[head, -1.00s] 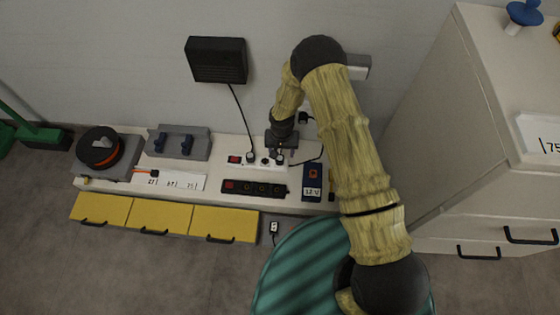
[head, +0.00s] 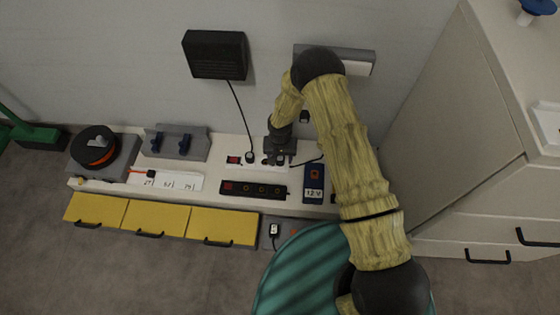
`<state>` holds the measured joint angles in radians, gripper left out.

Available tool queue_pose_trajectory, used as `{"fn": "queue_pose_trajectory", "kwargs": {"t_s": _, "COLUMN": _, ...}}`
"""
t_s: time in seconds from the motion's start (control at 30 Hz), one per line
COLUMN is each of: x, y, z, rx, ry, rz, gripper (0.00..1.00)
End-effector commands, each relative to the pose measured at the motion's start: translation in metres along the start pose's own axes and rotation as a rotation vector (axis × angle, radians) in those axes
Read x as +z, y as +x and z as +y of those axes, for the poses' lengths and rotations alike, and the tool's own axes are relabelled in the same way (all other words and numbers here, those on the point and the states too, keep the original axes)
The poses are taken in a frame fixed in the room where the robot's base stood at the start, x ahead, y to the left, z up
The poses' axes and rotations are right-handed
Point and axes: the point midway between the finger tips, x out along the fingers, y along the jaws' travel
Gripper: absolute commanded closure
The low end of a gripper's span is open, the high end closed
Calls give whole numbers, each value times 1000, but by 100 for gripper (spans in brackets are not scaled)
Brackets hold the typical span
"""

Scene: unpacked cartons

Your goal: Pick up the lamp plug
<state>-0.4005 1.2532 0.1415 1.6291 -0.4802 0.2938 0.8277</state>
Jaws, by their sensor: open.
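A black plug (head: 250,157) sits in the left part of a white socket strip (head: 262,162) at the back of the workbench. A black cord runs from it up to a dark box (head: 215,55) on the wall, which may be the lamp. My gripper (head: 278,160) is open and points down over the strip, just right of that plug. Its fingers are small here and hide part of the strip, so I cannot tell whether they touch anything. Another dark cord (head: 308,161) runs right from beneath my gripper.
A black socket strip (head: 254,190) and a blue 12 V box (head: 313,183) lie in front. A cable reel (head: 95,148) and a grey holder (head: 175,143) stand left. A small plug (head: 274,231) hangs at the front.

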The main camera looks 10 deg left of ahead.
Motion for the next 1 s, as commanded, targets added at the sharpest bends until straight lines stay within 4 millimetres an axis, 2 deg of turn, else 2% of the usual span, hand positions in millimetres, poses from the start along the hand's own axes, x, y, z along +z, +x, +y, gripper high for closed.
{"fn": "queue_pose_trajectory", "kwargs": {"t_s": 0.23, "x": 0, "y": 0, "z": 0, "rx": 0, "ry": 1, "rz": 0, "gripper": 46}}
{"fn": "queue_pose_trajectory", "kwargs": {"t_s": 0.5, "x": 0, "y": 0, "z": 0, "rx": 0, "ry": -1, "rz": 0, "gripper": 99}}
{"fn": "queue_pose_trajectory", "kwargs": {"t_s": 0.8, "x": 0, "y": -3, "z": 0, "rx": 1, "ry": -2, "rz": 1, "gripper": 100}}
{"fn": "queue_pose_trajectory", "kwargs": {"t_s": 1.0, "x": 0, "y": -27, "z": -1, "rx": 0, "ry": -2, "rz": 2, "gripper": 100}}
